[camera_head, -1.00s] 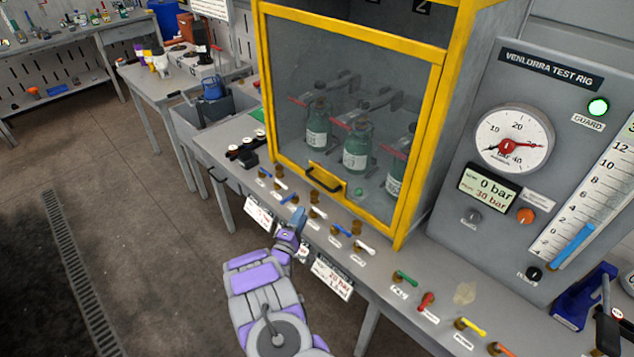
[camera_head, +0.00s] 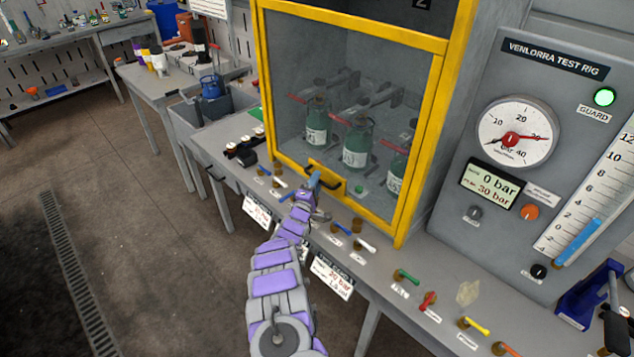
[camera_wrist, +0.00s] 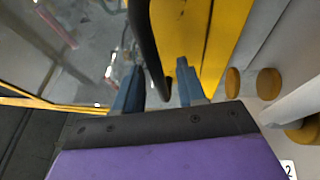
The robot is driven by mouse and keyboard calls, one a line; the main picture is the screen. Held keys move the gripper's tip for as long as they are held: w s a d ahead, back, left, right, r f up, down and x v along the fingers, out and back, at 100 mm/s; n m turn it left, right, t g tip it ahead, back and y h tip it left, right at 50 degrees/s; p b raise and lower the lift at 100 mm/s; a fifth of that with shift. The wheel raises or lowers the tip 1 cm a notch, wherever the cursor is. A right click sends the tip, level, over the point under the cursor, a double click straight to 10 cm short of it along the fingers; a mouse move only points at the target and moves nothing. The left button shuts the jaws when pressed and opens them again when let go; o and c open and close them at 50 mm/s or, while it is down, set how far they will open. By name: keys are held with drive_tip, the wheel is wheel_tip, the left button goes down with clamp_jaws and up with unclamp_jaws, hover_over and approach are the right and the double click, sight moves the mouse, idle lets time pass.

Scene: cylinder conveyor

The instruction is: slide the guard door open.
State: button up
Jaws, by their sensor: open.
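The guard door (camera_head: 351,21) is a clear pane in a yellow frame and is down over the cabinet front. Its black handle (camera_head: 334,187) is on the yellow bottom rail. My gripper (camera_head: 314,180) is at the handle, in front of the rail. In the wrist view, my gripper (camera_wrist: 158,75) is open, with one blue-grey finger on each side of the dark handle bar (camera_wrist: 146,45). The bar lies between the fingers; I cannot tell whether either touches it. Part of the handle is hidden behind my gripper in the head view.
Several green bottles (camera_head: 355,147) stand behind the pane. Small coloured valve levers (camera_head: 407,277) line the bench ledge below the door. The gauge panel (camera_head: 520,190) stands to the right, with a lit green guard lamp (camera_head: 604,97). Open floor (camera_head: 140,240) lies to the left.

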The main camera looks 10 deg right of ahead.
drive_tip(key=shift+w+d+r, duration=0.1)
drive_tip(key=shift+w+d, duration=0.2)
drive_tip(key=shift+w, duration=0.2)
drive_tip(key=shift+c, duration=0.5)
clamp_jaws()
